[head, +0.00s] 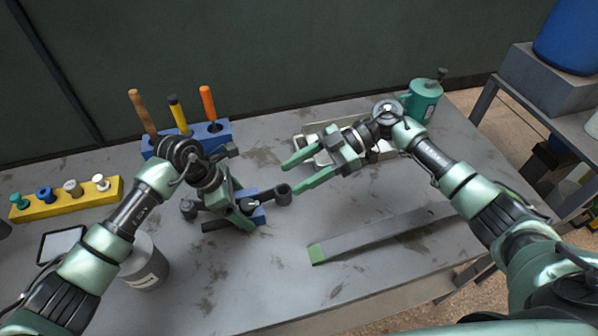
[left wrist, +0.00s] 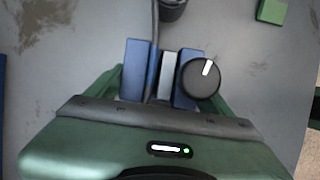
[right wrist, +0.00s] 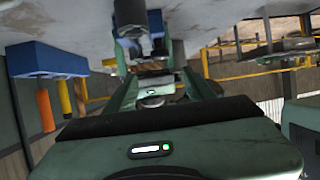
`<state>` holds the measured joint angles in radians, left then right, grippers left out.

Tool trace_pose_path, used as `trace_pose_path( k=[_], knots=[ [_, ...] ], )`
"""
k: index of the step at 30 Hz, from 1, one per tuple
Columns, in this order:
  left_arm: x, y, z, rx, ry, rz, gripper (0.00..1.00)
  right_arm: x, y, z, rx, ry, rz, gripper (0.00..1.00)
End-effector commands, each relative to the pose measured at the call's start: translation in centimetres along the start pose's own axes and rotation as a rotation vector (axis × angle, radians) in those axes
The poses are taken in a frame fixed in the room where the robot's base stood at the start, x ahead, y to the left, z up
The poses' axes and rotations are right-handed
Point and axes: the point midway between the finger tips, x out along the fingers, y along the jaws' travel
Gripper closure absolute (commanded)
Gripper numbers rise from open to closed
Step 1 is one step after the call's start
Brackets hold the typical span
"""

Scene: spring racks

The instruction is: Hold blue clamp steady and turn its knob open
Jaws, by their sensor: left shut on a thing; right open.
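The blue clamp (head: 262,213) sits on the grey table, partly hidden by my left gripper (head: 243,212). In the left wrist view its blue blocks (left wrist: 136,70) stand between my left fingers, with a grey strip between them. Its round black knob (left wrist: 201,77) with a white pointer mark is at the right of the blocks. My left gripper is shut on the clamp. My right gripper (head: 289,178) is open and empty, to the right of the clamp and apart from it. The right wrist view shows a dark cylinder (right wrist: 130,14) and blue parts beyond its open fingers.
A blue holder (head: 218,137) with several handled tools stands at the back. A yellow rack (head: 67,199) with several knobs is at left, near a grey can (head: 144,266). A pale tray (head: 310,130) lies behind my right gripper. A long grey bar (head: 375,237) lies at front right.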

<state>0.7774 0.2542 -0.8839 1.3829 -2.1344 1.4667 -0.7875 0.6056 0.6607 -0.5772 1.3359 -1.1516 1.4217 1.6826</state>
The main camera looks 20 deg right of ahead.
Motion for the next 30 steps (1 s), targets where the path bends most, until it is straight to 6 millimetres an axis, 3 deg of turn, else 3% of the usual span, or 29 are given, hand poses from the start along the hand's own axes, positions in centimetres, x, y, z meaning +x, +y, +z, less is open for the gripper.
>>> trace_pose_path(
  k=[19, 23, 30],
  knots=[
    [-0.1, 0.0, 0.2, 0.002, -0.004, 0.002, 0.89, 0.5, 0.5, 0.0, -0.014, 0.001, -0.035, 0.44],
    [-0.1, 0.0, 0.2, 0.002, -0.004, 0.002, 0.89, 2.2, 0.3, 0.0, -0.014, 0.002, -0.037, 0.44],
    [-0.1, 0.0, 0.2, 0.002, -0.004, 0.001, 0.89, 7.1, 0.1, -0.1, -0.014, 0.003, -0.038, 0.44]
  ],
)
